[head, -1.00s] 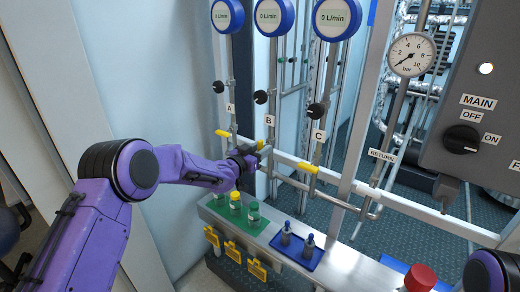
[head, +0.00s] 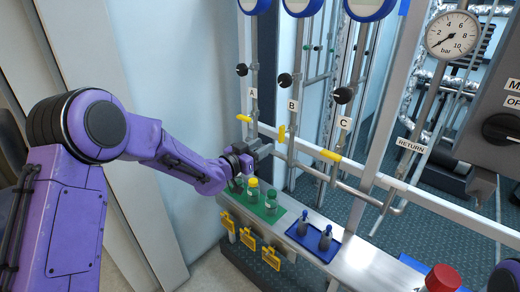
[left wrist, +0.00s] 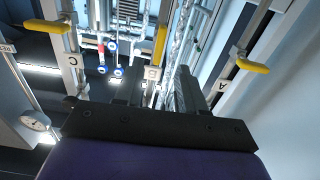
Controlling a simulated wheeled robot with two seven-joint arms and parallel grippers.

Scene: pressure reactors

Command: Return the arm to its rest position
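My left arm reaches in from the left in the head view. Its gripper (head: 264,150) is just left of and below the yellow handle of valve B (head: 281,133), apart from it. In the left wrist view the two fingers (left wrist: 157,80) stand apart with nothing between them, so the gripper is open. The handle of valve B (left wrist: 161,45) stands in line with the pipe beyond the fingers. The yellow handles of valve A (head: 244,118) and valve C (head: 331,155) lie across their pipes. My right gripper is out of view; only a piece of that arm shows at lower right.
Yellow tags (head: 248,239) hang from the shelf edge.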

